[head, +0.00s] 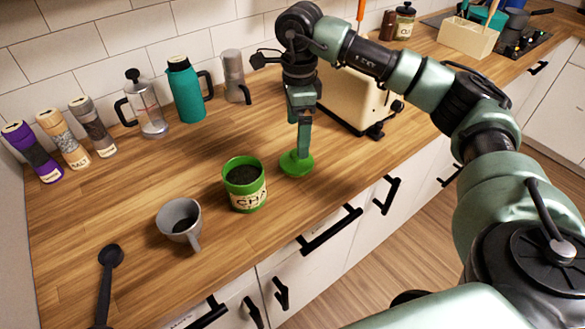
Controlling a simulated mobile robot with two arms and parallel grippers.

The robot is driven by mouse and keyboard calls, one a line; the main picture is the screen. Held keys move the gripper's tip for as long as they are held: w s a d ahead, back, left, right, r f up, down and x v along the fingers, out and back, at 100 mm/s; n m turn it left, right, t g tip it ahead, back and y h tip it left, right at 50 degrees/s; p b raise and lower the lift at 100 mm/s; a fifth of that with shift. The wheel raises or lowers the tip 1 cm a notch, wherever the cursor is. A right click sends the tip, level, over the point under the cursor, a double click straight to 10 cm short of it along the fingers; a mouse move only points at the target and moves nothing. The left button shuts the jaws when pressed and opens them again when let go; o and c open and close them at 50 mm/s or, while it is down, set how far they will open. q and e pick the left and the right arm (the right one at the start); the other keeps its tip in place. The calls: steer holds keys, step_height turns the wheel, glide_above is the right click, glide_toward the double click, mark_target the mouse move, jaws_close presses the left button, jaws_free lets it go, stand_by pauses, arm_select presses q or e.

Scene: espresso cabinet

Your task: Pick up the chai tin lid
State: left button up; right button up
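The green chai tin lid (291,164) lies on the wooden counter to the right of the open green chai tin (244,188), apart from it. The tin stands upright with dark contents. My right gripper (302,151) points straight down over the lid, its fingertips at the lid's middle. The fingers overlap from this angle and hide the lid's centre, so I cannot tell whether they are closed on it. The lid appears to rest on or just above the counter. My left gripper is not in view.
A grey cup (179,218) and a black scoop (106,277) are on the counter at left. A glass press (147,108), a teal jug (186,92) and several spice jars (63,138) stand along the wall. A cream toaster (350,97) stands behind my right gripper.

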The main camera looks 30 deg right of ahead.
mark_target(296, 157)
steer(key=shift+d+f, duration=0.15)
steer(key=shift+f, duration=0.4)
steer(key=shift+s+f, duration=0.15)
steer(key=shift+f, duration=0.05)
steer(key=f, duration=0.2)
steer(key=f+p, duration=0.1)
steer(key=f, duration=0.1)
steer(key=f+p, duration=0.1)
steer(key=f, duration=0.1)
steer(key=shift+s+a, duration=0.1)
steer(key=shift+a, duration=0.3)
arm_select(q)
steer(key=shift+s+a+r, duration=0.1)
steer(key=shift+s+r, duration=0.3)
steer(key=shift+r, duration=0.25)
arm_select(e)
steer(key=shift+f, duration=0.45)
steer(key=c, duration=1.5)
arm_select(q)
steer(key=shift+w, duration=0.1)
arm_select(e)
steer(key=shift+r, duration=0.1)
